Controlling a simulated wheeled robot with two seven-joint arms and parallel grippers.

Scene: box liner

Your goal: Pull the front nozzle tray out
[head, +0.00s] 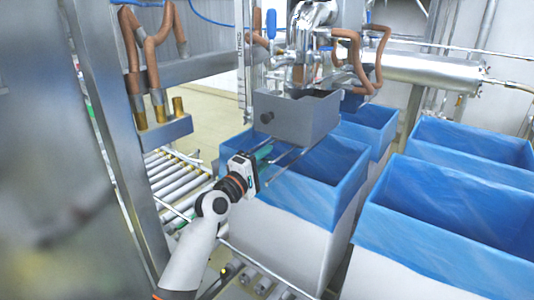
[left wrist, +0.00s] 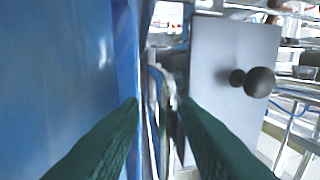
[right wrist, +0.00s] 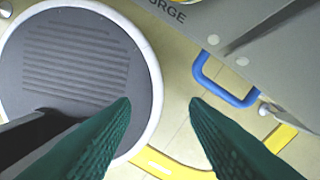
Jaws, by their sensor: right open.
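The front nozzle tray (head: 318,118) is a grey metal box under the filling nozzle, above a blue-lined box. Its dark round knob (head: 267,117) sticks out from its front face. In the left wrist view the tray's grey face (left wrist: 212,60) and black knob (left wrist: 259,82) are right of centre. My left gripper (head: 264,153) is just below the knob, apart from it, over the near liner's edge. Its green fingers are spread with nothing gripped between them, as the left wrist view (left wrist: 160,101) shows. My right gripper (right wrist: 160,101) is open and empty, outside the head view.
Blue-lined boxes stand under and right of the tray, the nearest (head: 290,225) close to my left gripper. A metal post (head: 115,140) and roller conveyor (head: 175,180) are at left. The right wrist view shows a round grey disc (right wrist: 75,75) and a blue handle (right wrist: 228,95).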

